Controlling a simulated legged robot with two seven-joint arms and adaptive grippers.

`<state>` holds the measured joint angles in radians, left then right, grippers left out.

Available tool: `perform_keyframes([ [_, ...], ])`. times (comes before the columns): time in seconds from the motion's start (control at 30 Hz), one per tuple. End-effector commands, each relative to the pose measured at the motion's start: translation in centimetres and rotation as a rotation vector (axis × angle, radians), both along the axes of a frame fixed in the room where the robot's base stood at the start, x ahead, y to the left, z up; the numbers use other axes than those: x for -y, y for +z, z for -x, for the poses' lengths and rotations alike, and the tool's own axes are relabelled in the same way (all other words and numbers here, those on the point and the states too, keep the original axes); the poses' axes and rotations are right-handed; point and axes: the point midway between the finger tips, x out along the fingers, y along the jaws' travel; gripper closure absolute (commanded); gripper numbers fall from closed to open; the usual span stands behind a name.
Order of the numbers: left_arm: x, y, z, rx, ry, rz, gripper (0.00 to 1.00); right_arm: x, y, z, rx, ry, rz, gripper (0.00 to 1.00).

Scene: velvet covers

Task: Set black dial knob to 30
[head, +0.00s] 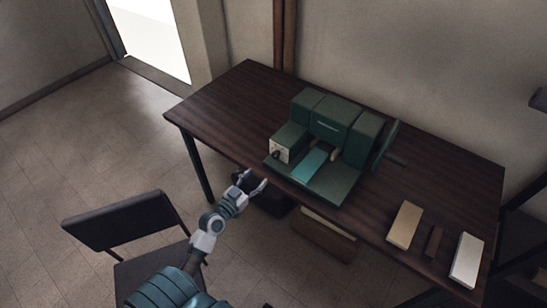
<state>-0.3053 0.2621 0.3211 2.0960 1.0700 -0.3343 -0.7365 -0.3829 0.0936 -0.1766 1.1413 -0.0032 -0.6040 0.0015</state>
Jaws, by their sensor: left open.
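A green machine (326,129) stands on the dark wooden table (222,107). On its left front is a pale panel (281,146) with a small black dial knob (276,155) on it. The number the knob points to is too small to read. My left gripper (256,184) is open and empty, in front of the table's front edge, below and a little left of the knob. It is apart from the knob. My right gripper is not in view.
A tan block (404,224), a thin brown block (433,241) and a cream block (467,260) lie on the table's right part. A dark chair (122,222) stands at the left front. A box (325,236) sits under the table. The table's left end is clear.

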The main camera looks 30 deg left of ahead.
Motion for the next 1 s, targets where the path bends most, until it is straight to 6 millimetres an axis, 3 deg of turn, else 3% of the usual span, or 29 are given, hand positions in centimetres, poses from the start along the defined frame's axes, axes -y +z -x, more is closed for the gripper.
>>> perform_keyframes([
  [0.2, 0.3, 0.2, -5.4, 0.002, 0.0, 0.003, 0.42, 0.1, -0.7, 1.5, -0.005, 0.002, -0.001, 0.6],
  [0.43, 1.1, 0.1, -9.4, -0.001, 0.001, -0.003, 0.42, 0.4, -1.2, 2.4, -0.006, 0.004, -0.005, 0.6],
  [0.6, 1.3, 0.1, -10.7, -0.002, 0.0, -0.004, 0.42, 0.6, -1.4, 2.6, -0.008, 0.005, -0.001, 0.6],
  [0.9, 0.7, -0.1, -10.9, -0.003, 0.0, 0.0, 0.42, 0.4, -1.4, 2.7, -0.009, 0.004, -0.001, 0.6],
  [1.0, 0.7, -0.1, -10.9, -0.003, 0.0, 0.0, 0.65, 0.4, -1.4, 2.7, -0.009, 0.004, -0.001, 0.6],
])
